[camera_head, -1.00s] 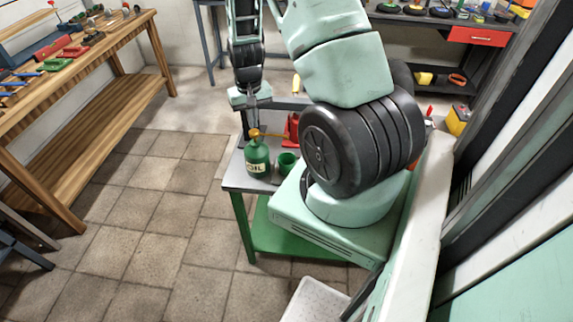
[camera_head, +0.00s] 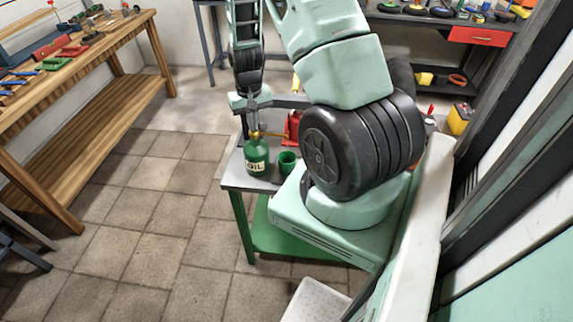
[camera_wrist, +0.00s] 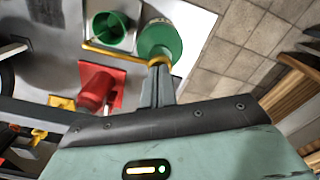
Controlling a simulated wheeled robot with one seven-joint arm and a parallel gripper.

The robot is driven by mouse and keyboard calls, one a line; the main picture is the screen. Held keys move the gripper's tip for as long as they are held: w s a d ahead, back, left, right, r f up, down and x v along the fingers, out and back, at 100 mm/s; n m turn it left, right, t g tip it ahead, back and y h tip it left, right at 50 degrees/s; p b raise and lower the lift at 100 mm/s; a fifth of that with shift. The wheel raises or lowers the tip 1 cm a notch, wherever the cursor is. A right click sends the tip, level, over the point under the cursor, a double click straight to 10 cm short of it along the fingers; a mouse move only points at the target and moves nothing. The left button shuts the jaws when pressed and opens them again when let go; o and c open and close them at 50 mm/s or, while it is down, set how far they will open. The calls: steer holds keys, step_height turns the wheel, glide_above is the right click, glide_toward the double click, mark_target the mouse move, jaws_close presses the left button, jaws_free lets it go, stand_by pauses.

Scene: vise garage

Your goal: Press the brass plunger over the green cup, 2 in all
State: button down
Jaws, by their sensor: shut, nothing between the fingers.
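A green oil can (camera_head: 256,160) labelled "OIL" stands upright on the grey tabletop, and it also shows in the wrist view (camera_wrist: 160,40). Its brass plunger (camera_head: 254,135) is on top, mostly hidden by my fingers. A thin brass spout (camera_wrist: 112,55) reaches sideways from the can to the green cup (camera_wrist: 108,30). The cup also stands right of the can in the head view (camera_head: 287,162). My gripper (camera_head: 254,129) is shut and empty, pointing down with its fingertips at the plunger's top. I cannot tell how far the plunger is pressed.
A red object (camera_wrist: 97,88) stands beside the spout, behind the can in the head view. The small table (camera_head: 233,178) has a near left edge close to the can. A wooden workbench (camera_head: 70,62) is at the left, with open floor between.

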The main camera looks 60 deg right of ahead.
steer(key=shift+f, duration=0.4)
steer(key=shift+r, duration=0.1)
steer(key=shift+r+p, duration=0.95)
steer(key=shift+r, duration=0.4)
steer(key=shift+f, duration=0.2)
steer(key=shift+f+b, duration=1.05)
steer(key=shift+f, duration=0.2)
steer(key=shift+r, duration=0.1)
steer(key=shift+r+p, duration=1.15)
steer(key=shift+r, duration=0.2)
